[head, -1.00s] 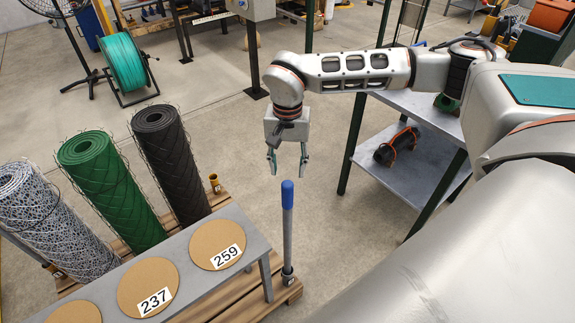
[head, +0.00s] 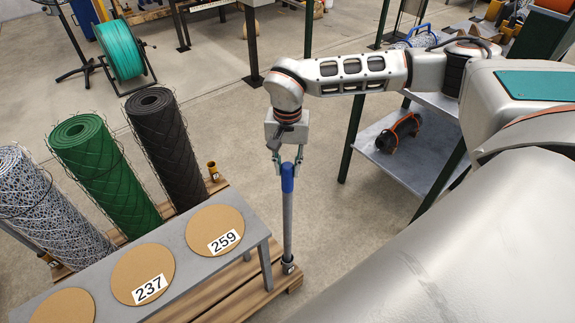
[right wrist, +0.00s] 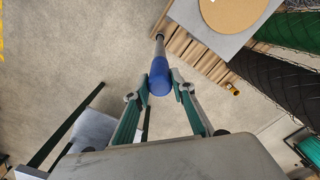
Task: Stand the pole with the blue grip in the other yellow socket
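The pole (head: 287,225) with the blue grip (head: 288,178) stands upright at the right corner of the wooden pallet. Its foot sits in a small dark fitting (head: 288,265); I cannot make out that fitting's colour well. My right gripper (head: 288,163) points down over the pole, with its fingers on both sides of the blue grip. In the right wrist view the fingertips (right wrist: 163,88) appear to touch the blue grip (right wrist: 160,74). A yellow socket (head: 213,171) stands open and empty at the pallet's back edge, beside the black roll. My left gripper is out of view.
Black (head: 166,145), green (head: 102,170) and patterned (head: 45,210) mesh rolls stand on the pallet (head: 265,285). A grey bench (head: 190,265) with numbered discs lies in front. A shelf (head: 420,165) stands right of my arm. Floor behind the pole is clear.

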